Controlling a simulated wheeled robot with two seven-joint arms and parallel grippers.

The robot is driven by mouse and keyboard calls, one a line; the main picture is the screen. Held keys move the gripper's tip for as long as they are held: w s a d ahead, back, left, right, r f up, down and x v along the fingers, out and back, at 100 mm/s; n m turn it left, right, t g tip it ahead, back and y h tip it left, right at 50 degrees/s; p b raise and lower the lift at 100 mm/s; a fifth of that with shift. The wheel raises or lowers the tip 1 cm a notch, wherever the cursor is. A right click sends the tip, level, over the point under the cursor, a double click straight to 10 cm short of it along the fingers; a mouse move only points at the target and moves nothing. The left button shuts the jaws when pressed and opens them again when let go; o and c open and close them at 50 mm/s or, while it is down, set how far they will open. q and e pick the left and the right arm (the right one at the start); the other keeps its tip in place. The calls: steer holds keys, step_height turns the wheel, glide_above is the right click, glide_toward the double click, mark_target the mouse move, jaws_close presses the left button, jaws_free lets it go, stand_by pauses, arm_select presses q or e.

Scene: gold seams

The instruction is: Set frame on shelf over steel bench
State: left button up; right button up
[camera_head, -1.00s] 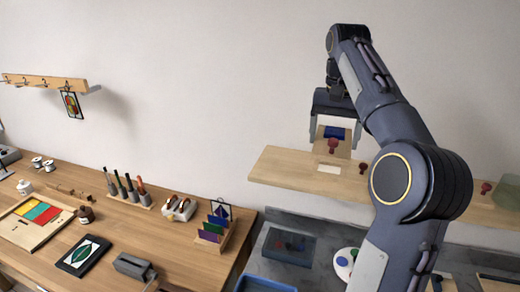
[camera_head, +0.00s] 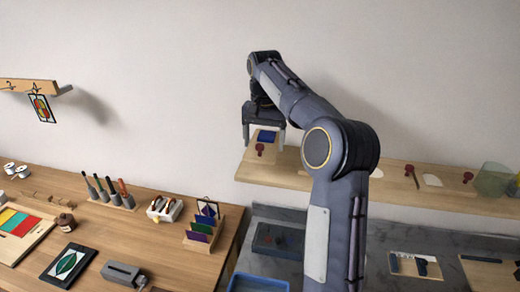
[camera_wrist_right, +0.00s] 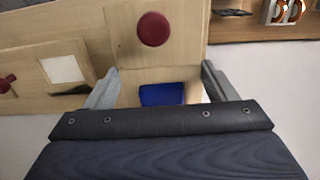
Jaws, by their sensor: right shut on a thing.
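My right gripper (camera_head: 264,138) is shut on a pale wooden frame (camera_head: 273,151) with a blue patch and a round red knob. The frame is at the left end of the wooden shelf (camera_head: 330,183) over the grey steel bench (camera_head: 350,238). In the right wrist view the frame (camera_wrist_right: 185,40) extends beyond the fingers (camera_wrist_right: 160,92), and the blue patch lies between them. The shelf (camera_wrist_right: 30,65) shows at left there. I cannot tell whether the frame touches the shelf. My left gripper is not in view.
Red-knobbed items (camera_head: 409,170), a pale card (camera_head: 432,180) and a greenish translucent container (camera_head: 493,180) sit on the shelf. A wooden bench (camera_head: 170,235) at left holds tools, a rack of coloured panes (camera_head: 203,222) and a dark picture frame (camera_head: 68,263).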

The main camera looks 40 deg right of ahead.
steer(key=shift+w+a+f, duration=0.15)
steer(key=shift+w+f, duration=0.25)
steer(key=shift+f, duration=0.1)
steer(key=f+p, duration=0.1)
steer(key=f, duration=0.2)
steer(key=shift+w+f, duration=0.1)
steer(key=shift+w, duration=0.1)
steer(key=shift+f, duration=0.15)
steer(key=shift+f, duration=0.1)
steer(key=shift+f, duration=0.1)
steer(key=o, duration=1)
steer(key=shift+o, duration=0.2)
